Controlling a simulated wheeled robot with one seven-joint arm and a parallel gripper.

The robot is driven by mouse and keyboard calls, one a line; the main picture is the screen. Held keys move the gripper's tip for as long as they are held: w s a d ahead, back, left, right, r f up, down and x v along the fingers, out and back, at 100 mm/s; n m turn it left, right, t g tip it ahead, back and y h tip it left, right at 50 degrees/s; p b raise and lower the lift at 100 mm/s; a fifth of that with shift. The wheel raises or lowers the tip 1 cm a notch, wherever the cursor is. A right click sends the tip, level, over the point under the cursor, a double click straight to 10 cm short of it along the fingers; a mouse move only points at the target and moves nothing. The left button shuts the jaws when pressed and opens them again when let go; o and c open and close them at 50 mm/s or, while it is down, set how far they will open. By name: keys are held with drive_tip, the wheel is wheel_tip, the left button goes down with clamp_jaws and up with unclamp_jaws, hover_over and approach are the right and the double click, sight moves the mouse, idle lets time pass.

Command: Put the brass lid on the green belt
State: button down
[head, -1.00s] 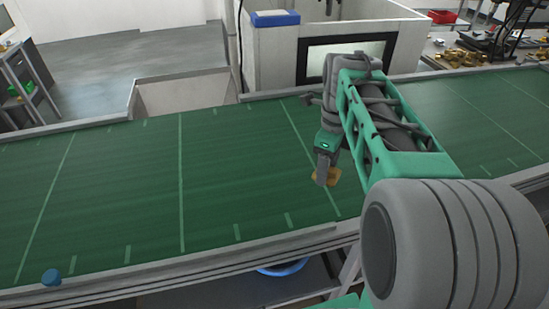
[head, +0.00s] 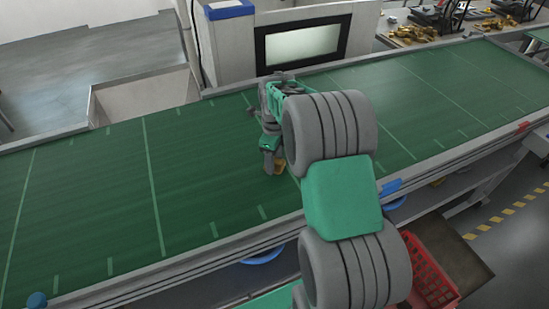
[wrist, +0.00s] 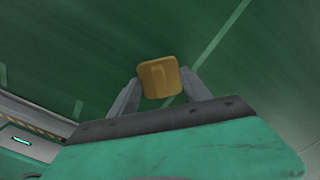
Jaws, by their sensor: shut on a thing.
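The brass lid (wrist: 158,78) is a square golden plate with rounded corners and a small raised bar. In the wrist view it sits between the two fingertips of my gripper (wrist: 160,88), which is shut on it. In the head view my gripper (head: 271,168) points down over the green belt (head: 190,190), and the lid (head: 280,168) shows beside its fingers, partly hidden. The belt lies below the lid in both views. I cannot tell whether the lid touches the belt.
Metal rails (head: 175,283) edge the belt. A blue knob (head: 37,300) is at the near left rail. Beyond the belt stands a white cabinet with a dark-framed window (head: 303,45). Brass parts (head: 412,35) lie at the back right. A red crate (head: 428,270) is below the belt. The belt's left stretch is clear.

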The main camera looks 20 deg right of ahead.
drive_tip(key=shift+f, duration=0.15)
drive_tip(key=shift+c, duration=2.4)
unclamp_jaws()
wheel_tip(320, 180, up, 12)
drive_tip(key=b, duration=0.2)
drive_tip(key=s+a+r+n+t, duration=0.2)
drive_tip(key=s+a+r+n, duration=0.2)
drive_tip(key=s+a+n, duration=0.65)
drive_tip(key=s+f+n+t, duration=0.2)
drive_tip(key=s+f+n, duration=0.2)
drive_tip(key=n, duration=1.2)
drive_tip(key=s, duration=0.3)
drive_tip(key=shift+s+a, duration=0.2)
drive_tip(key=shift+s, duration=0.2)
drive_tip(key=shift+n, duration=0.25)
